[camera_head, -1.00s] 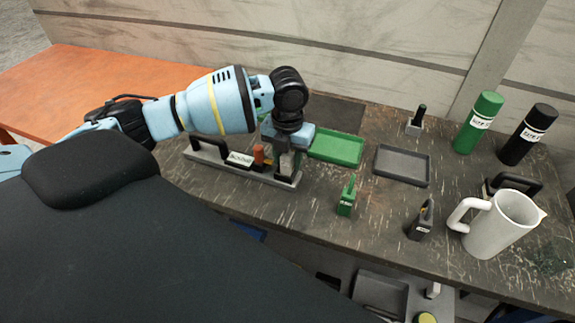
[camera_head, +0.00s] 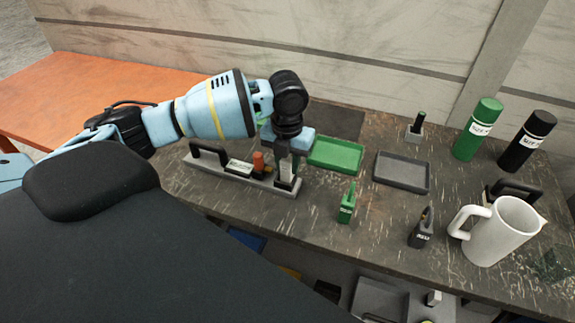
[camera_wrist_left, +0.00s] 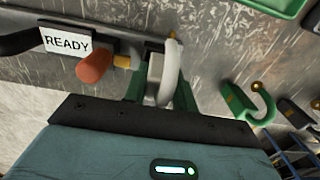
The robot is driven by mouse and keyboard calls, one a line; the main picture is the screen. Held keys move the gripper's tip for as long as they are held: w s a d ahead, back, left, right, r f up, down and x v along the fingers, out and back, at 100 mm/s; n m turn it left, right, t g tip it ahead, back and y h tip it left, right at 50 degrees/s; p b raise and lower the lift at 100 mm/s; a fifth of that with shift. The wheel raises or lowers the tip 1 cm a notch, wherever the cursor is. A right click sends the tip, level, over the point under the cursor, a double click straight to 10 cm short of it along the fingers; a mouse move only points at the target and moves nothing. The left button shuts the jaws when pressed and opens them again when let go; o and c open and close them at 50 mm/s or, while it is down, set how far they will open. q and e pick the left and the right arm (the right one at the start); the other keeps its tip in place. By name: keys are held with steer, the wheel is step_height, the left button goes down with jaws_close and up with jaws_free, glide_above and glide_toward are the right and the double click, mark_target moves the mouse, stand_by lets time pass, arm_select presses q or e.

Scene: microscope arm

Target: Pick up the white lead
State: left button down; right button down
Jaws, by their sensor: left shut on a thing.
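The white lead (camera_wrist_left: 171,70) shows in the left wrist view as a pale looped cord on a grey block-like plug. My left gripper (camera_wrist_left: 160,88) is shut on it, with a green finger on each side. In the head view, my left gripper (camera_head: 286,150) points down at the right end of a long grey holder (camera_head: 225,173) on the bench. A small white part of the lead (camera_head: 286,171) shows just below the gripper. I cannot tell whether the lead is clear of the holder. My right gripper is not in view.
An orange knob (camera_wrist_left: 95,66) and a "READY" label (camera_wrist_left: 66,41) sit beside the gripper. A green tray (camera_head: 336,155) and grey tray (camera_head: 402,171) lie to the right. A white jug (camera_head: 500,231) stands at the bench's right. Small upright tools stand in front.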

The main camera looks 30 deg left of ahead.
arm_select(q)
step_height(320, 180, up, 2)
steer(key=shift+r, duration=0.25)
steer(key=s+r, duration=0.1)
steer(key=s, duration=1.5)
steer(key=shift+d+r+p, duration=0.15)
steer(key=shift+r+p, duration=0.15)
steer(key=shift+p, duration=0.05)
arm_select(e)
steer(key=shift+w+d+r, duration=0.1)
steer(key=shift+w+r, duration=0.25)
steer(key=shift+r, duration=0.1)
